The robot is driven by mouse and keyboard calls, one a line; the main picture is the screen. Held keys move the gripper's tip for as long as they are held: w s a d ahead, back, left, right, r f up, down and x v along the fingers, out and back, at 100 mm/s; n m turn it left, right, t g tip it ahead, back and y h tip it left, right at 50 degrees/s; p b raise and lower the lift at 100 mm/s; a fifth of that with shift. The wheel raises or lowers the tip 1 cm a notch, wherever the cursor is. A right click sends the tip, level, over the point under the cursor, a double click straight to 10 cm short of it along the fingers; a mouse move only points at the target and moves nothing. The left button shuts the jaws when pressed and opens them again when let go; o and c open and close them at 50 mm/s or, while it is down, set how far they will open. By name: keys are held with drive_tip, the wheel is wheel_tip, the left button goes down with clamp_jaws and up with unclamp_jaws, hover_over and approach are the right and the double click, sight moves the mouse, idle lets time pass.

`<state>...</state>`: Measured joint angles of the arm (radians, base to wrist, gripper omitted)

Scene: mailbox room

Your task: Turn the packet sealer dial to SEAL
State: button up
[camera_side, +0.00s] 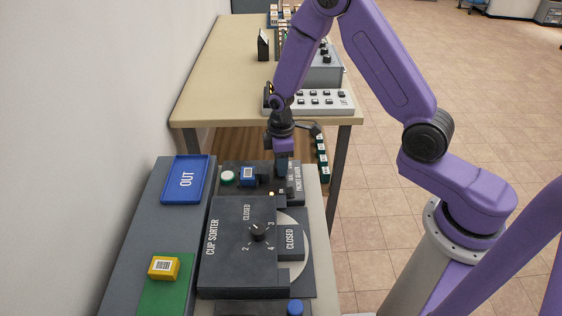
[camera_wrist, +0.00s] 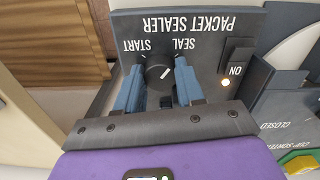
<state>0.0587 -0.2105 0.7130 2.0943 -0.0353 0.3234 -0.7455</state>
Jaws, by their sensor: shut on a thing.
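The packet sealer (camera_wrist: 205,55) is a dark grey panel with white lettering, upside down in the wrist view. Its black dial (camera_wrist: 158,70) sits below the words START and SEAL. The white line on the dial slants up and right, roughly toward SEAL. My gripper (camera_wrist: 159,84) has its two blue-grey fingers on either side of the dial and is shut on it. In the side view my gripper (camera_side: 283,163) points down at the sealer (camera_side: 296,190), and its wrist and fingers hide the dial.
The cup sorter (camera_side: 226,240) stands in front of the sealer. A blue OUT tray (camera_side: 199,190) lies left. A blue labelled packet (camera_side: 248,174) sits by a pale round button (camera_side: 227,177).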

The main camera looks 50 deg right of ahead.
drive_tip(key=shift+m, duration=1.4)
drive_tip(key=o, duration=1)
drive_tip(key=shift+o, duration=0.2)
wheel_tip(320, 180, up, 18)
drive_tip(key=shift+a+f, duration=0.15)
drive_tip(key=shift+f, duration=0.1)
drive_tip(key=shift+s, duration=0.1)
